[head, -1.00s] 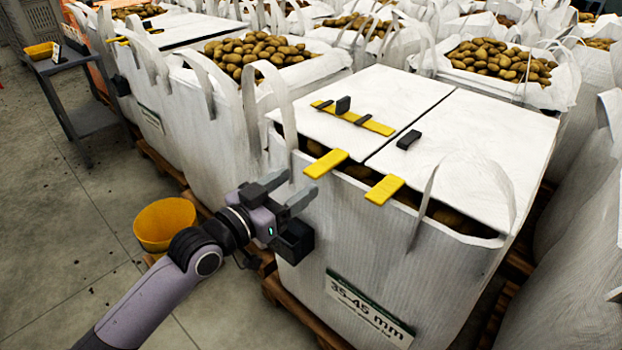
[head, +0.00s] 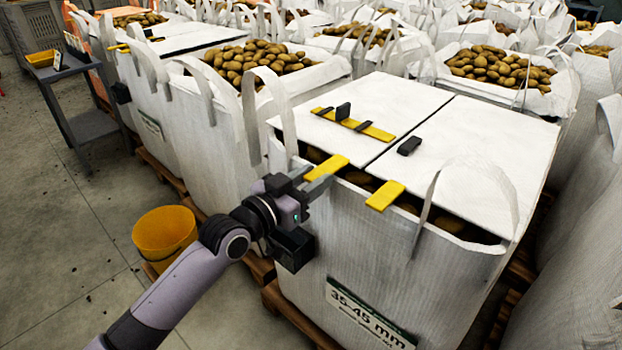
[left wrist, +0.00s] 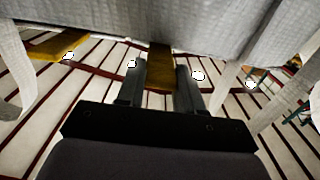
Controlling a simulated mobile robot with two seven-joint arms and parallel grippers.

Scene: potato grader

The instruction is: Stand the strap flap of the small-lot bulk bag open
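The white bulk bag labelled 35-45 mm (head: 370,285) has two flat white top panels. The left panel (head: 350,100) carries a yellow strap (head: 372,132) with black pieces; the right panel (head: 480,140) has a black block (head: 410,142). Both lie flat over the potatoes. A yellow tab sticks out past the front edge of each: a left tab (head: 327,166) and a right tab (head: 385,195). My left gripper (head: 313,181) is open at the left tab. In the left wrist view that tab (left wrist: 159,68) lies between the spread fingers (left wrist: 160,85), with gaps beside it. My right gripper is not in view.
White strap loops stand up at the bag's corners, a left one (head: 287,120) and a front one (head: 428,205). Open potato bags crowd behind and beside. A yellow bucket (head: 165,236) and a grey cart (head: 75,95) stand left.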

